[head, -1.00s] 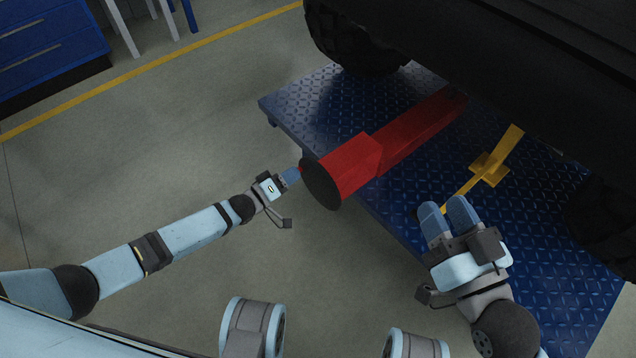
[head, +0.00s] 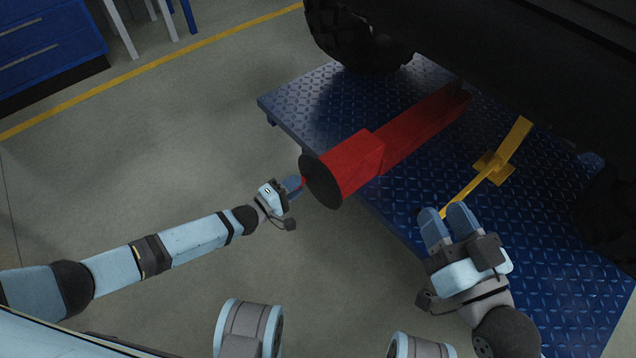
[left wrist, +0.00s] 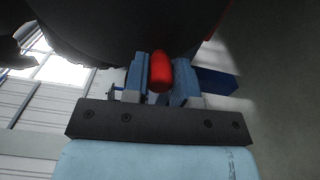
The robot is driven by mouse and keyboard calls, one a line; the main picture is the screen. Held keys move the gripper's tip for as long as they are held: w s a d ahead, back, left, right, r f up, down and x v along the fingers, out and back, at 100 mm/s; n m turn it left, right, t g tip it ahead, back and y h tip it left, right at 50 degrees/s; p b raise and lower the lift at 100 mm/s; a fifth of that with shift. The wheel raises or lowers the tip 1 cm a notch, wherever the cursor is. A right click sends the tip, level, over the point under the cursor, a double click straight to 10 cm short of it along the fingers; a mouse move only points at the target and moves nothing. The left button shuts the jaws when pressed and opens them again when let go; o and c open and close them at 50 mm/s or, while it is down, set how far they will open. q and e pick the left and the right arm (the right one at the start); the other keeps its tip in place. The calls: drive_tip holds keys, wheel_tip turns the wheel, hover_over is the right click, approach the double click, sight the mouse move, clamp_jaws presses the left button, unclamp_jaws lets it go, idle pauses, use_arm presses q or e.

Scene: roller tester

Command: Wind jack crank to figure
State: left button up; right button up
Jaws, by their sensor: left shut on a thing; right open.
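A red jack (head: 355,165) with a long red beam lies along the blue plate, and a dark round disc (head: 321,182) forms its near end. My left gripper (head: 294,185) is at the disc's face, shut on a small red crank handle. The handle (left wrist: 159,72) shows between the two blue fingers in the left wrist view, with the dark disc behind it. No figure or readout can be made out on the jack.
The blue diamond-patterned plate (head: 300,97) lies under a dark vehicle (head: 480,45) with knobbly tyres (head: 345,40). Blue drawers (head: 45,45) stand at the top left. The grey floor (head: 150,180) between is clear.

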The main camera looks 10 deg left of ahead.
sight(316, 197)
use_arm(q)
drive_tip(key=shift+f, duration=0.1)
drive_tip(key=n, duration=0.1)
drive_tip(key=d+f+n+b, duration=0.1)
drive_tip(key=s+n+b, duration=0.1)
drive_tip(key=n, duration=0.1)
drive_tip(key=shift+s+d+f, duration=0.1)
drive_tip(key=shift+d+f, duration=0.15)
drive_tip(key=shift+f, duration=0.1)
drive_tip(key=shift+s+d+f+n+b, duration=0.15)
drive_tip(key=shift+d+n+b, duration=0.15)
drive_tip(key=shift+n, duration=0.3)
drive_tip(key=shift+s+d+f+n+b, duration=0.25)
drive_tip(key=shift+n+b, duration=0.15)
drive_tip(key=shift+n, duration=0.15)
drive_tip(key=shift+s+d+f+n+b, duration=0.15)
drive_tip(key=shift+d+n+b, duration=0.1)
drive_tip(key=shift+n+b, duration=0.25)
drive_tip(key=shift+s+d+f+n+b, duration=0.1)
drive_tip(key=shift+s+d+n+b, duration=0.15)
drive_tip(key=shift+n, duration=0.3)
drive_tip(key=shift+s+d+f+n+b, duration=0.15)
drive_tip(key=shift+n+b, duration=0.1)
drive_tip(key=shift+n, duration=0.25)
drive_tip(key=shift+d+r+n, duration=0.1)
drive_tip(key=shift+r+n, duration=0.1)
drive_tip(key=shift+n, duration=0.2)
